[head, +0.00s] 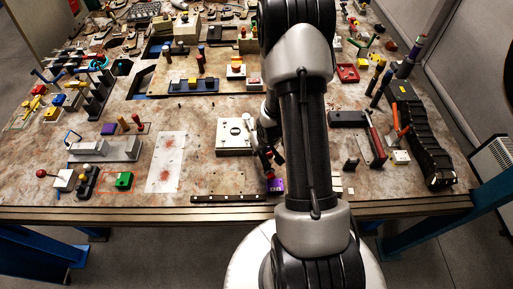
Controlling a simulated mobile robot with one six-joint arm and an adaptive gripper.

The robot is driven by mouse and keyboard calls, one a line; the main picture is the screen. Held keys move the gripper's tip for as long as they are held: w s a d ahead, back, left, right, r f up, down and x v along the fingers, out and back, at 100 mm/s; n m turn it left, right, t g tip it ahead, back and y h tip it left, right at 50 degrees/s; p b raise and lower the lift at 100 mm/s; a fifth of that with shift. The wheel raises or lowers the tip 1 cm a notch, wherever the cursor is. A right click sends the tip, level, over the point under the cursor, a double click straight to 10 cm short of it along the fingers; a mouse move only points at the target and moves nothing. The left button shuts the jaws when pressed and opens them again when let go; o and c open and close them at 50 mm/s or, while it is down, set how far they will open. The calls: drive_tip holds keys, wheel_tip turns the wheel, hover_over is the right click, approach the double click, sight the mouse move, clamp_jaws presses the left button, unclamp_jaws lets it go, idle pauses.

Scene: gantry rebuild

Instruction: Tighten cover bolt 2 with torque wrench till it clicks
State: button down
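A pale square block (234,137) with a round dark-marked centre sits on the bench left of my arm; it looks like the cover. Its bolts are too small to tell apart, and bolt 2 cannot be picked out. My gripper (270,157) is just right of the block's lower right corner, pointing down. It is partly hidden by my arm, and its fingers are too small to read as open or shut. A small purple and red thing (276,184) shows just below it; I cannot tell whether they touch. No torque wrench can be made out for certain.
A red-handled tool (376,143) lies on a dark strip right of my arm, near a black ridged case (422,140). A stained white sheet (165,162) lies left of the block. A dark rail (228,198) runs along the front edge. The bench's back is crowded.

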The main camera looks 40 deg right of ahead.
drive_tip(key=shift+d+n+p, duration=0.5)
drive_tip(key=shift+d+p, duration=0.05)
drive_tip(key=shift+d, duration=0.1)
drive_tip(key=shift+w+a+m+b, duration=0.1)
drive_tip(key=shift+a+m+b, duration=0.5)
drive_tip(key=shift+b, duration=0.6)
drive_tip(key=shift+a, duration=0.1)
drive_tip(key=shift+w+a+b, duration=0.2)
drive_tip(key=shift+a+b, duration=0.1)
drive_tip(key=shift+b, duration=0.55)
drive_tip(key=shift+w+a+r+m+h+b, duration=0.1)
drive_tip(key=shift+w+a+m+h+b, duration=0.15)
drive_tip(key=shift+a+m+b, duration=0.35)
drive_tip(key=shift+w+a+r+m+h+b, duration=0.15)
drive_tip(key=shift+w+a+m+b, duration=0.2)
drive_tip(key=shift+a+m, duration=0.3)
drive_tip(key=shift+f, duration=0.1)
